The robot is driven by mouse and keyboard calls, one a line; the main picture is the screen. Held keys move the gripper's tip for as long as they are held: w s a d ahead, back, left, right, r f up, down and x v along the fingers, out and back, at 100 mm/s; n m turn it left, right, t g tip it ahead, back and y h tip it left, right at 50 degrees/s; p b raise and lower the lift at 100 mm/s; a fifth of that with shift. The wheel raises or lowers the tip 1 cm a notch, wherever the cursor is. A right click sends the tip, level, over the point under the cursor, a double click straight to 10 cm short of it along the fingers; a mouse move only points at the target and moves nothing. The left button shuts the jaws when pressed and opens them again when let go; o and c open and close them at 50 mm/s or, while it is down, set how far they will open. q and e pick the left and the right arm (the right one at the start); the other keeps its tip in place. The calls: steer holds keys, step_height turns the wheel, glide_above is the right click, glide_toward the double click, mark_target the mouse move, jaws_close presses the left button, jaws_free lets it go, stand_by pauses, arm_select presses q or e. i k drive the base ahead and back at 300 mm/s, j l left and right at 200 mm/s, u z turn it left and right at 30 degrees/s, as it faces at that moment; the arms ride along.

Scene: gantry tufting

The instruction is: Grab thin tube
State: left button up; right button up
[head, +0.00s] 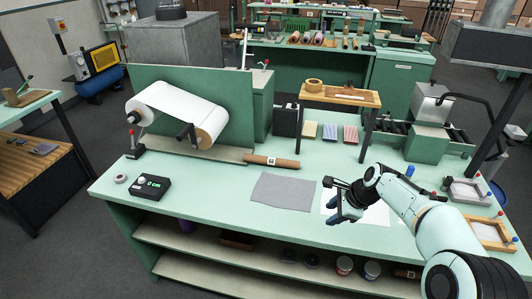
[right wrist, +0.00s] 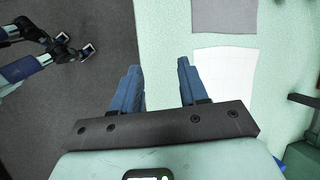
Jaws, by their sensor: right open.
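The tube does not show in that view. Parts that look like my left arm (right wrist: 62,45) show at the upper left there; its jaws are too small to read.
A grey sheet (head: 283,191) and a white sheet (head: 375,214) lie flat near my right gripper. A white roll (head: 180,112) stands behind the tube. A small wooden-topped rack (head: 340,96) rises to its right. A black control box (head: 150,187) sits at the left.

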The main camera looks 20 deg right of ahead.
mark_target(272, 161)
steer(key=i, duration=1.15)
